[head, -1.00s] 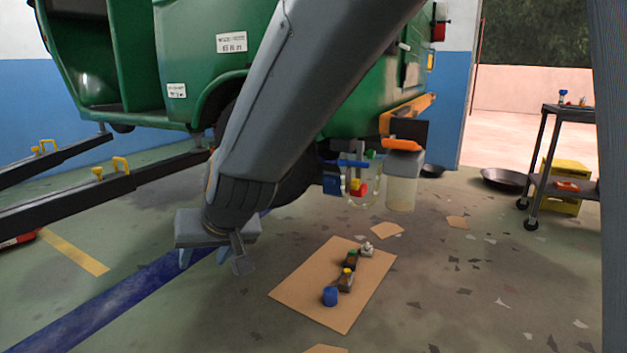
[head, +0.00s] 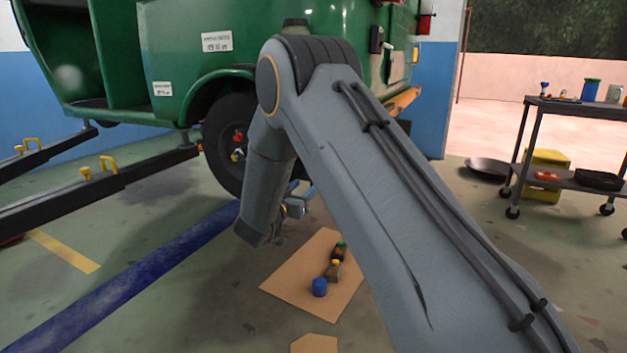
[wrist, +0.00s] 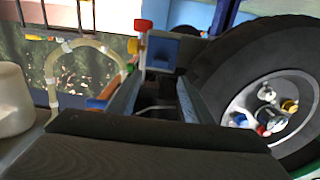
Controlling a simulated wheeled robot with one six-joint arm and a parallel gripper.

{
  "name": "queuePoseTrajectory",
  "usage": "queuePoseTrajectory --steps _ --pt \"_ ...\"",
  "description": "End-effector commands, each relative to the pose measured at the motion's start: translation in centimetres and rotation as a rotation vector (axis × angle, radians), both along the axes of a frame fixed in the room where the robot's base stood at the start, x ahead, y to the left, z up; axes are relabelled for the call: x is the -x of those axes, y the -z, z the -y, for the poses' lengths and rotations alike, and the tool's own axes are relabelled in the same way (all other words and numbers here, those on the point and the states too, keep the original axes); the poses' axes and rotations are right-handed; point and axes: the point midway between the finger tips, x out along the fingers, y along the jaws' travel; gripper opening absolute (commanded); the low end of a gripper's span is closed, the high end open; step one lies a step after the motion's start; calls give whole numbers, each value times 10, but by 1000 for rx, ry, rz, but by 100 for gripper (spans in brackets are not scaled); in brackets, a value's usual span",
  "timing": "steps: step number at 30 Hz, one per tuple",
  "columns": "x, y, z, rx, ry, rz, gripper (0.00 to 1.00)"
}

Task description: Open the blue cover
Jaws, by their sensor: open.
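A small blue box-like part (wrist: 164,52) with a blue framed front, which I take to be the blue cover, is straight ahead in the wrist view, under the vehicle beside the wheel. It looks closed, but its edges are too small to tell. My gripper (wrist: 160,82) is open; its two fingers point at the blue part, with a gap between them and nothing clearly held. I cannot tell whether the fingertips touch it. In the head view my arm hides most of that area, and the fingertips do not show clearly.
The black wheel (wrist: 235,60) is close on the right in the wrist view. A red-topped post (wrist: 143,40) stands just left of the blue part. A pale hose loop (wrist: 70,55) and a whitish container (wrist: 12,100) are further left. Cardboard (head: 285,285) with small bottles lies on the floor.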

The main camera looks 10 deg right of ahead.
Motion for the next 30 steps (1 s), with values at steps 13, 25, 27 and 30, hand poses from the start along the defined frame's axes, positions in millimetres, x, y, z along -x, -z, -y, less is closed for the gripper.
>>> queuePoseTrajectory --steps 13,25,27,30 --pt "-50 2 36 -1 -2 0 46" --pt "-56 0 40 -1 -4 -2 46" --pt "-56 0 40 -1 -4 -2 34" --pt "-56 0 40 -1 -3 -2 17"
